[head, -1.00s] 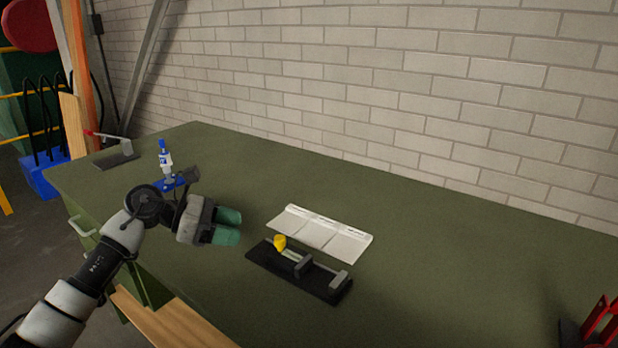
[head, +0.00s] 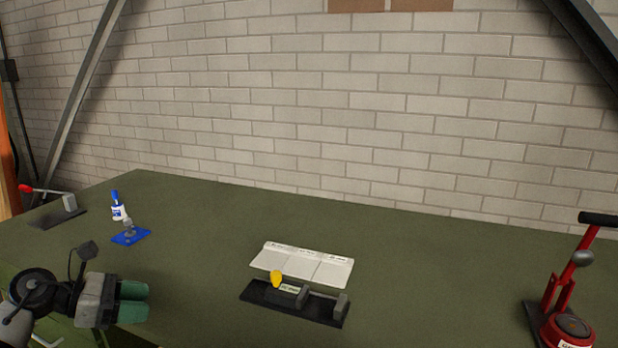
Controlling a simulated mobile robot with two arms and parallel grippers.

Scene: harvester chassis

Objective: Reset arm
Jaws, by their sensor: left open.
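My left gripper (head: 133,301) is at the lower left, over the near left part of the green bench. Its green fingers point right, apart from each other, with nothing between them. It is clear of the black fixture to its right. My right gripper is not in this view.
A brick wall stands behind.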

